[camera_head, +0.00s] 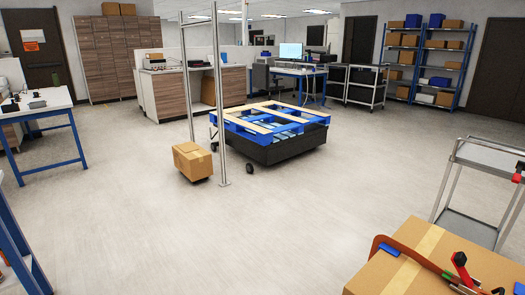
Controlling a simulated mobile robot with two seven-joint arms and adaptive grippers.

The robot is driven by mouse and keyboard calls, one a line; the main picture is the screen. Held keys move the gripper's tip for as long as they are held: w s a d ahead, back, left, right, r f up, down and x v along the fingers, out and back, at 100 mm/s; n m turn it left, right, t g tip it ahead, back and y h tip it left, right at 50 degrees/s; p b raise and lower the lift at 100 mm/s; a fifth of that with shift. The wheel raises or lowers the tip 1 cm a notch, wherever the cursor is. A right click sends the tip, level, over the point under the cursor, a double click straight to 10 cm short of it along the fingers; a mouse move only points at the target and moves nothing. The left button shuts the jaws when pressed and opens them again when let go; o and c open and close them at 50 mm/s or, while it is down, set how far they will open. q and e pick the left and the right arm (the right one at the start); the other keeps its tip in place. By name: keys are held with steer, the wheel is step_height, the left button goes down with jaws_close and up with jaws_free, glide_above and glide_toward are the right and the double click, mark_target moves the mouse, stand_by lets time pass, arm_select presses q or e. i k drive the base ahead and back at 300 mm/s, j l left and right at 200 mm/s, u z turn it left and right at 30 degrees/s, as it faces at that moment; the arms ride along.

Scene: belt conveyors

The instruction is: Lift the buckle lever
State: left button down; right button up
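A cardboard box (402,272) with a strip of tape stands at the lower right, cut off by the frame edge. On it lies an orange-brown curved band (418,256) with a blue piece (389,249) near its left end. At the right of the band is a red-and-black lever-like part (461,262), tilted up. It may be the buckle lever; it is too small to tell whether it is raised or closed. Neither of my grippers can be made out in the head view.
A grey metal cart (487,157) stands behind the box, with a small black-and-red item (518,172) at its right. A blue pallet (262,128) on a dark base and a carton (193,161) are mid-room by metal posts (219,95). A blue-legged table (52,102) is left. The central floor is clear.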

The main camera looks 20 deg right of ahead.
mark_target(458, 260)
steer(key=i+j+z, duration=0.15)
steer(key=z, duration=0.25)
steer(key=i+j+z, duration=0.2)
steer(key=z, duration=0.2)
steer(key=i+j+z, duration=0.15)
steer(key=z, duration=0.25)
steer(key=i+j+z, duration=0.1)
steer(key=j+z, duration=0.15)
steer(key=z, duration=0.15)
steer(key=i+j+z, duration=0.1)
steer(key=j+z, duration=0.25)
steer(key=i+j+z, duration=0.1)
steer(key=z, duration=0.3)
